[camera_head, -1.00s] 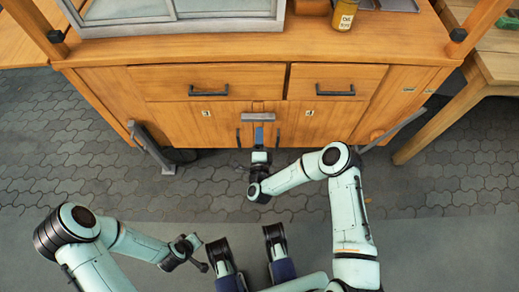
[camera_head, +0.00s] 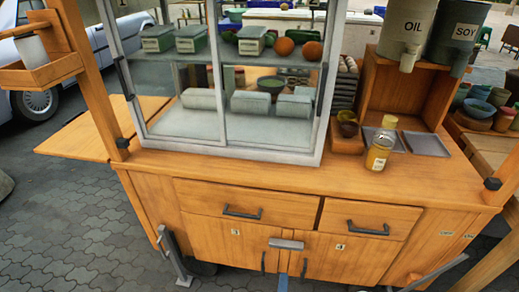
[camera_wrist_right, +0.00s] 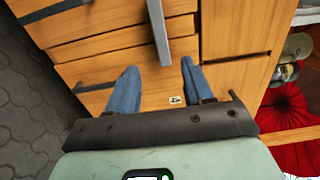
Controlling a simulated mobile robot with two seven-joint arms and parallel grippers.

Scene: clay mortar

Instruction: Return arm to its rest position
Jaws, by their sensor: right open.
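My right gripper (camera_wrist_right: 160,66) is open and empty in the right wrist view, its two blue fingers apart. A grey bar handle (camera_wrist_right: 158,28) of the wooden cart stands in line with the gap between the fingertips. I cannot tell how far it is from them. In the head view only a blue tip of the right gripper (camera_head: 282,284) shows at the bottom edge, just below a grey handle (camera_head: 286,244) at the cabinet doors. The rest of the right arm is almost all out of view. My left arm and gripper are not in view.
The wooden cart (camera_head: 150,200) fills the front, with drawer handles (camera_head: 242,212) jutting out. A glass case (camera_head: 170,120) and a yellow-lidded jar (camera_head: 378,158) stand on top. Paved floor (camera_head: 70,210) at the left is clear. Red cloth-like material (camera_wrist_right: 285,112) shows at the wrist view's right.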

